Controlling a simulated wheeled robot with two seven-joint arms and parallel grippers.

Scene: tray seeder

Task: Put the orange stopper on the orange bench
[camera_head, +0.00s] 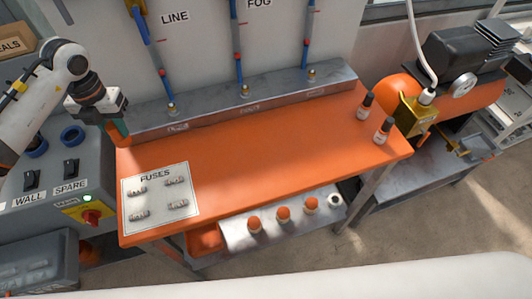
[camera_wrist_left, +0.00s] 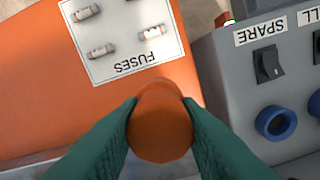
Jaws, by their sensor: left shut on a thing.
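The orange stopper (camera_head: 121,136) is between the green fingertips of my left gripper (camera_head: 117,127), at the left end of the orange bench. In the left wrist view the stopper (camera_wrist_left: 160,122) is gripped from both sides, its round end towards the camera. The orange bench (camera_head: 250,165) has a wide bare top. The stopper appears over the bench's left back corner; I cannot tell how high it is above the top. My right gripper is not in view.
A white FUSES card (camera_head: 188,205) with several fuses lies on the bench's left front. Two small bottles (camera_head: 366,106) stand at the right end. A grey rail (camera_head: 160,122) runs along the back. A grey switch box (camera_head: 50,185) adjoins the left. The bench middle is clear.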

